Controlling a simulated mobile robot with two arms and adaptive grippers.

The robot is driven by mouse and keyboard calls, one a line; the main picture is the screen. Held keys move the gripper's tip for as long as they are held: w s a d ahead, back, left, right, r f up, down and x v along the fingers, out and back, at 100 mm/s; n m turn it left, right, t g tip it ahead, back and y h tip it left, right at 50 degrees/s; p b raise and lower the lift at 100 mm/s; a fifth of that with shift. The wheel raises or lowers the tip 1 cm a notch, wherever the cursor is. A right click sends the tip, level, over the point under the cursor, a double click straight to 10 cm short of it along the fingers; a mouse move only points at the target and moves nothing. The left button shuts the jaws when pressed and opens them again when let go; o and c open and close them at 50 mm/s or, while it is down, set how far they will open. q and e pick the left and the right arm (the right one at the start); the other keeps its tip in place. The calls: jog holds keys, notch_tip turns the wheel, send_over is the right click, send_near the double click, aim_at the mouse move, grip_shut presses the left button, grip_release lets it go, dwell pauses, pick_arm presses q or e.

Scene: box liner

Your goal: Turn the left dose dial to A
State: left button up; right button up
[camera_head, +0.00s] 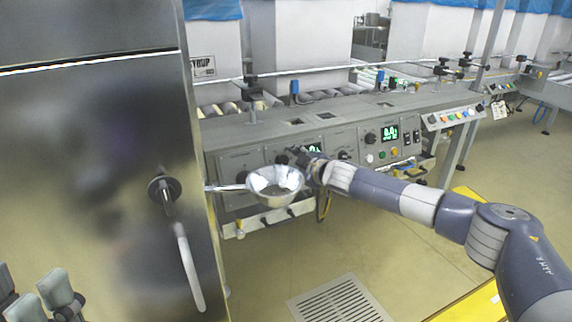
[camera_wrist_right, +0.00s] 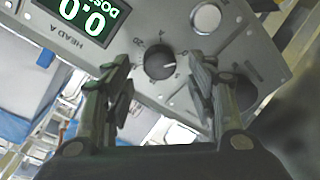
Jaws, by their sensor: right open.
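The left dose dial (camera_wrist_right: 159,62) is a round black knob on the grey HEAD A panel in the right wrist view. My right gripper (camera_wrist_right: 161,74) is open, with one finger on each side of the dial and visible gaps between. In the head view the right gripper (camera_head: 297,156) is at the left part of the machine panel and hides the dial. My left gripper (camera_head: 34,291) shows at the bottom left, its two fingers apart and empty.
A shiny metal bowl (camera_head: 275,184) stands out in front of the panel, close below my right gripper. A second black dial (camera_head: 370,138) and a green display (camera_head: 389,132) are further right. A large steel door (camera_head: 90,170) fills the left side.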

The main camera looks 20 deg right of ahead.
jog(key=shift+x, duration=1.05)
jog(key=c, duration=1)
